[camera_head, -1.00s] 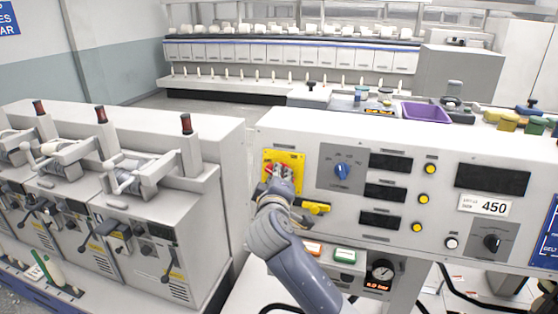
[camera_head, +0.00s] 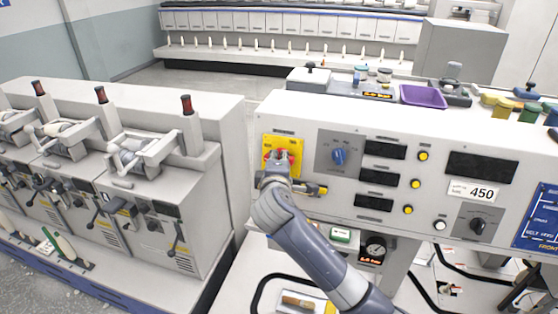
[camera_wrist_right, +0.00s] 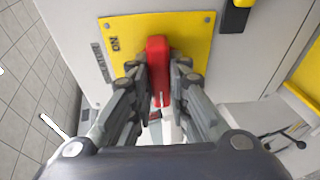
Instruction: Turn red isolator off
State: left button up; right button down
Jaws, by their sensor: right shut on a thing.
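The red isolator (camera_wrist_right: 158,58) is a red handle on a yellow plate (camera_wrist_right: 192,32) on the front of the grey control panel. In the head view the yellow plate (camera_head: 295,143) sits at the panel's left end, with a little of the red handle showing above my gripper. My right gripper (camera_wrist_right: 160,98) is shut on the red handle, one finger on each side of it. In the head view my right gripper (camera_head: 277,165) covers much of the handle. The word "ON" is printed on the plate in the wrist view. My left gripper is in neither view.
A blue knob (camera_head: 339,156) and dark displays (camera_head: 381,177) are right of the isolator. A yellow-and-black part (camera_head: 318,190) sits just below the plate, close to my gripper. A purple tray (camera_head: 424,96) stands on top. Winding machines (camera_head: 150,210) stand to the left.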

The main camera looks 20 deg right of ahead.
jog(key=c, duration=1.5)
grip_release()
jog(key=shift+a, duration=0.1)
jog(key=v, duration=1.2)
jog(key=shift+s+f, duration=0.1)
